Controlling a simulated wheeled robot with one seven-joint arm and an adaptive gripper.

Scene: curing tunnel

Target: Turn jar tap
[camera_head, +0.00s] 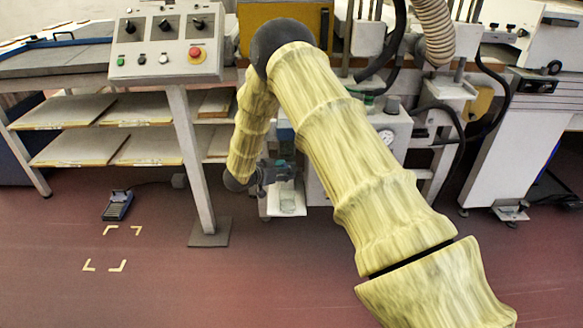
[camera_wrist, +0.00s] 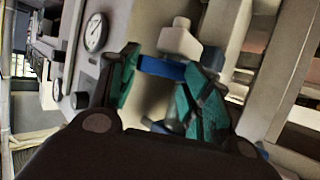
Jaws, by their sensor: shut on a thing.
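My gripper (camera_wrist: 163,88) has its two teal-padded fingers around a blue tap handle (camera_wrist: 160,68), which lies crosswise between them. A pale grey block-shaped tap body (camera_wrist: 179,42) shows just behind the handle. In the head view my gripper (camera_head: 277,173) is at the front of the machine, low beside its left side. The tap itself is mostly hidden behind my gripper there, and the contact of each finger is hard to make out.
A round gauge (camera_wrist: 94,33) is on the panel left of my fingers. A foot pedal (camera_head: 118,205) lies on the floor, which is clear in front.

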